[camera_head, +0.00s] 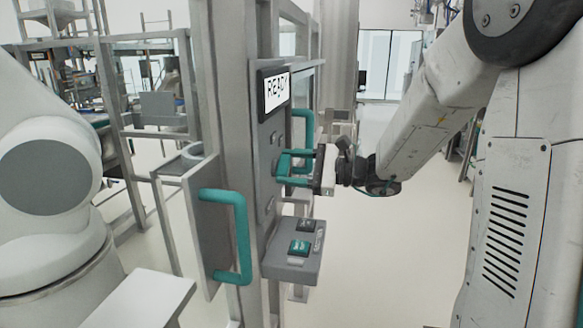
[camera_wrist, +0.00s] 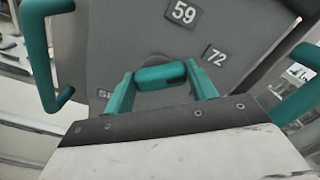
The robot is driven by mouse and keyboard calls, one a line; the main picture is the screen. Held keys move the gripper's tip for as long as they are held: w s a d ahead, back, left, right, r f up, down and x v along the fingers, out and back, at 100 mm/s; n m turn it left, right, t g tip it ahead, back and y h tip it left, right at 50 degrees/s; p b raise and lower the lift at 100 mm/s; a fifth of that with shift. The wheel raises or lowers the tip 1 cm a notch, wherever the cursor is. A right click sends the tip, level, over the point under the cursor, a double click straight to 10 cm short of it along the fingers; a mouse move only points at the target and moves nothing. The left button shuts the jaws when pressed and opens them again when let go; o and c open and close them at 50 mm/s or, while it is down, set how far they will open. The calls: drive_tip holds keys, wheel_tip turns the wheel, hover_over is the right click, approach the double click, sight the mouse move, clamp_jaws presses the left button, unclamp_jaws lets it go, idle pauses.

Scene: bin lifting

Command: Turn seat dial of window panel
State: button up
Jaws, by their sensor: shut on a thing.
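The window panel (camera_head: 266,150) is a grey upright plate on a metal post, with a lit display (camera_head: 277,90) reading READY. My gripper (camera_head: 282,166) reaches it from the right, its teal fingers against the panel face. In the wrist view my gripper (camera_wrist: 160,82) is shut on the seat dial (camera_wrist: 160,74), whose teal grip lies across between the two fingertips. The dial's base is partly hidden by the fingers. Labels 59 (camera_wrist: 184,12) and 72 (camera_wrist: 215,56) show beside it, and a label at left is partly covered.
A teal handle (camera_head: 240,238) juts out at the panel's lower left, and another (camera_head: 308,127) stands behind my gripper. A grey box (camera_head: 293,262) with a dark and a teal button sits below. Open floor lies to the right of the panel.

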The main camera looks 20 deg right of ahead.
drive_tip(key=shift+w+d+f+m, duration=0.1)
drive_tip(key=shift+f+m, duration=0.05)
drive_tip(key=shift+m, duration=4.45)
drive_tip(key=o, duration=1)
drive_tip(key=v, duration=0.7)
drive_tip(key=shift+d, duration=0.4)
